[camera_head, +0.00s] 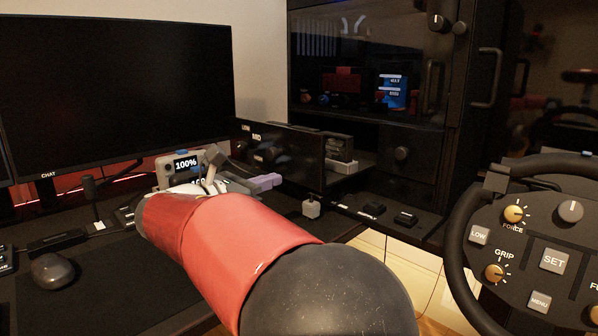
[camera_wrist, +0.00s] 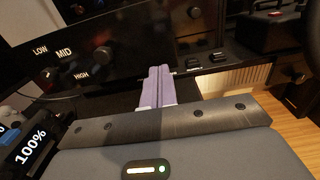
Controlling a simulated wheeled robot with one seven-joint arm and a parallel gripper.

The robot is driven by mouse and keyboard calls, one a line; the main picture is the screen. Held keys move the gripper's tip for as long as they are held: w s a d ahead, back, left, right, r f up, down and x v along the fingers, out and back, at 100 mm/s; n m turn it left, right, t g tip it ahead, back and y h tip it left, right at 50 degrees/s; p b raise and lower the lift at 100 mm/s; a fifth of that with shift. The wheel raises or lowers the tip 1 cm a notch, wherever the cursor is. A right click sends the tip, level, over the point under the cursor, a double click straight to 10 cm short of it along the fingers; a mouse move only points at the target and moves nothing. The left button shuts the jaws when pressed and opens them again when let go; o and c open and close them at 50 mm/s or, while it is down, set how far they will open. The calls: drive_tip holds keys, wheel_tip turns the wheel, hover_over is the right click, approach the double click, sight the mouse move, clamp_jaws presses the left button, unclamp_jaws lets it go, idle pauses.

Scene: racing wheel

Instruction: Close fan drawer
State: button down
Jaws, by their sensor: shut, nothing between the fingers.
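The fan drawer's black front panel (camera_head: 290,152) carries LOW, MID and HIGH labels and a round knob. It stands out from the dark cabinet, so the drawer is open; part of its inside shows behind the panel's right end. In the wrist view the same panel (camera_wrist: 130,45) fills the upper left, its knob left of my fingers. My gripper (camera_head: 272,181) has lilac fingers, shut and empty, at the panel's lower edge. In the wrist view my gripper (camera_wrist: 159,72) points at the panel's lower right part. I cannot tell whether the fingertips touch it.
A dark cabinet (camera_head: 400,150) with glass and handles stands behind the drawer. A steering wheel (camera_head: 540,235) is at the right. A large monitor (camera_head: 115,95) and a mouse (camera_head: 53,270) are at the left. Small black switches (camera_head: 374,208) lie on the ledge below the cabinet.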

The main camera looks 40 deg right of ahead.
sight(311, 167)
drive_tip(key=d, duration=0.9)
drive_tip(key=shift+w+d, duration=0.1)
drive_tip(key=shift+w, duration=0.2)
drive_tip(key=shift+d, duration=0.1)
